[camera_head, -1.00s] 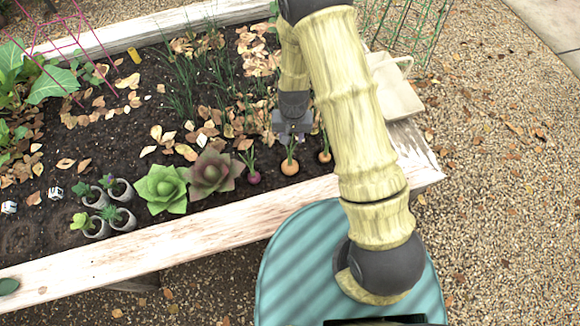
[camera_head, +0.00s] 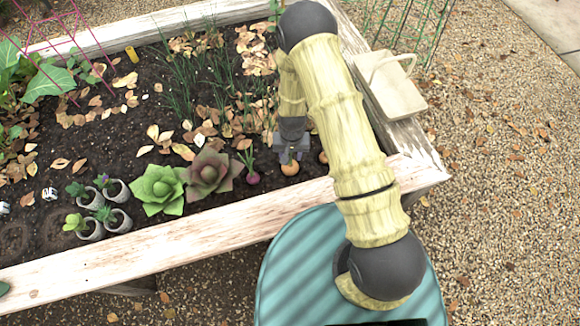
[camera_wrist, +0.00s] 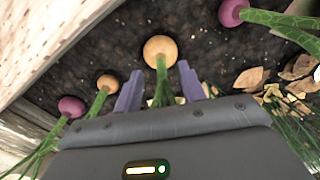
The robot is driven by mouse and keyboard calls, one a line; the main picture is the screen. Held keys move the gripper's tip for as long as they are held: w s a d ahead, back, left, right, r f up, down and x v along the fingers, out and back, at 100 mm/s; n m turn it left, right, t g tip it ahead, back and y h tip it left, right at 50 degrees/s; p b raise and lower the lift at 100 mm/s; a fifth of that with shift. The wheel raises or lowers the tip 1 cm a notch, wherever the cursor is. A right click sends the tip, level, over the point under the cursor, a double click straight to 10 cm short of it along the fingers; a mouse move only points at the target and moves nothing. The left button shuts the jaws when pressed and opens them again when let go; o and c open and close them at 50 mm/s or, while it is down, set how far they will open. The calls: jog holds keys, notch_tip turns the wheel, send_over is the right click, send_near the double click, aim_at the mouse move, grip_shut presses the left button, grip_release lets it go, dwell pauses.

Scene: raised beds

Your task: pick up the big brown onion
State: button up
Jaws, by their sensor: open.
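The big brown onion (camera_head: 290,169) sits in the soil near the bed's front board, its green top hidden by my gripper (camera_head: 290,158) in the head view. In the wrist view the onion (camera_wrist: 160,48) is round and tan, with its green stem running back between the two purple fingers. My gripper (camera_wrist: 160,72) is open, with one finger on each side of the stem, just short of the bulb.
A purple onion (camera_head: 253,178) grows to the left, and another purple onion (camera_wrist: 71,106) shows in the wrist view. Rosette plants (camera_head: 158,190) and small pots (camera_head: 118,220) lie further left. The wooden board (camera_head: 200,232) runs along the front. A pale trug (camera_head: 392,88) rests at right.

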aim_at(290, 163)
jog(key=f+b, duration=0.1)
jog(key=f, duration=0.1)
jog(key=w+f, duration=0.1)
jog(key=f, duration=0.2)
jog(key=shift+w+f+b, duration=0.1)
jog(key=shift+b, duration=0.3)
jog(key=shift+c, duration=0.4)
grip_shut()
